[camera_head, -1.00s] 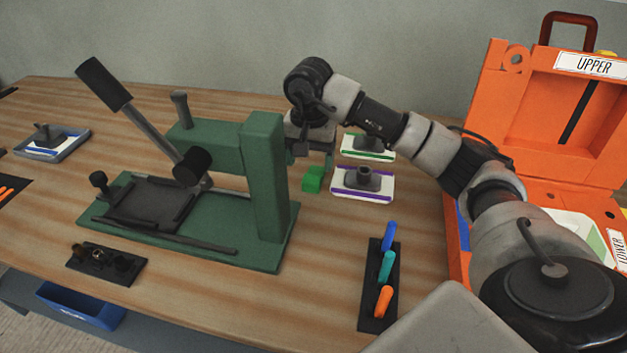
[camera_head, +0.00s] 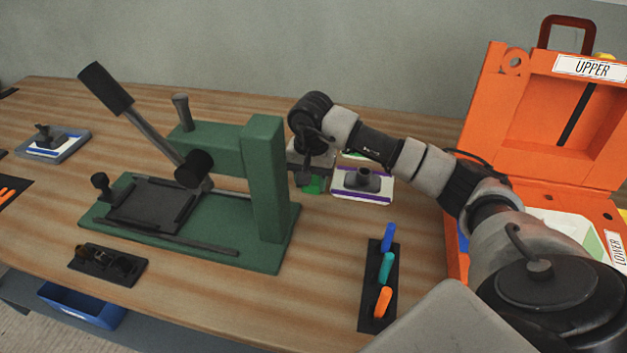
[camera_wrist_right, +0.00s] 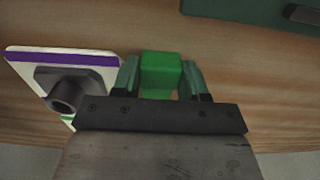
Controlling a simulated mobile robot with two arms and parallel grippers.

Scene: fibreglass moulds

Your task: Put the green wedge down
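The green wedge (camera_head: 313,186) is at the table, just left of the white plate with the purple stripe (camera_head: 378,195). My right gripper (camera_head: 313,178) is low over it and covers its upper part in the head view. In the right wrist view the green wedge (camera_wrist_right: 160,74) sits between the two fingers of my right gripper (camera_wrist_right: 161,78), close to both. I cannot tell whether the fingers press on it or stand slightly apart. My left gripper is not in view.
A green press (camera_head: 262,180) with a long lever stands left of my right gripper. An open orange case (camera_head: 480,120) is at the right. A black rack with colored handles (camera_head: 368,318) lies in front. Bare wood lies between press and rack.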

